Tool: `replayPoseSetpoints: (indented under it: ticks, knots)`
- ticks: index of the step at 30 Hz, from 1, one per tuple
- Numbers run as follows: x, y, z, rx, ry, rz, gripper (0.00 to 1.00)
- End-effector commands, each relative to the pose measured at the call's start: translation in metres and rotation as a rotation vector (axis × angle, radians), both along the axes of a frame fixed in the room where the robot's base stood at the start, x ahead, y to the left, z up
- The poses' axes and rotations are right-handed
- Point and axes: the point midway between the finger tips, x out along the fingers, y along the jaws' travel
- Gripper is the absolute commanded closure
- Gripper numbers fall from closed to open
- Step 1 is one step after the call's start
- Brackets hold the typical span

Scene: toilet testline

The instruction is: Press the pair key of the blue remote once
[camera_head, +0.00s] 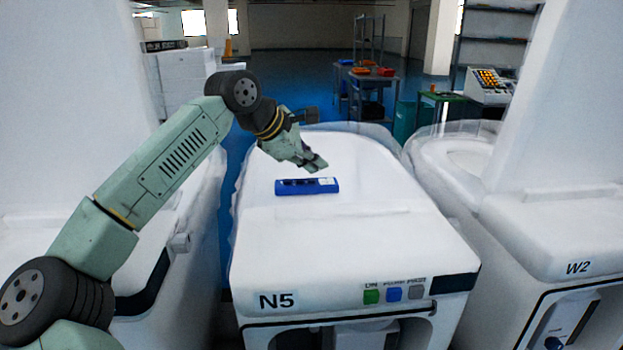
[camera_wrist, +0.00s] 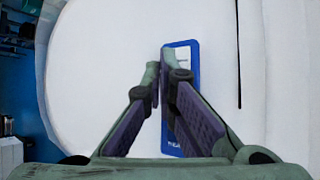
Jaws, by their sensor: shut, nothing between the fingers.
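The blue remote (camera_head: 307,186) lies flat on the white lid of the toilet marked N5, with a pale panel towards its right end. In the wrist view the blue remote (camera_wrist: 190,46) shows behind the fingers, its long side running up the picture. My gripper (camera_head: 318,168) is shut and empty, just above the right half of the remote. In the wrist view my gripper (camera_wrist: 162,66) has its fingertips together over the remote's left edge and upper part. The fingers hide much of the remote, and I cannot make out the pair key. Whether the tips touch it I cannot tell.
The N5 toilet (camera_head: 350,235) has green, blue and grey buttons on its front edge. The W2 toilet (camera_head: 560,235) stands close on the right, and another white unit stands on the left. The lid around the remote is clear.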

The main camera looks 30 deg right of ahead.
Motion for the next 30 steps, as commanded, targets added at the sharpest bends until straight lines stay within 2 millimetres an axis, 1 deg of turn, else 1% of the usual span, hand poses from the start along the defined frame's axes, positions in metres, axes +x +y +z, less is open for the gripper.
replayPoseSetpoints:
  ticks: [5,16,19,30]
  knots:
    - [0.0,0.0,0.013,-0.001,-0.001,0.001,1.0]
    - [0.0,0.0,0.049,-0.001,0.0,0.0,1.0]
    - [0.0,0.0,0.051,-0.001,0.0,-0.001,1.0]
    - [0.0,0.0,0.05,-0.001,0.0,-0.001,1.0]
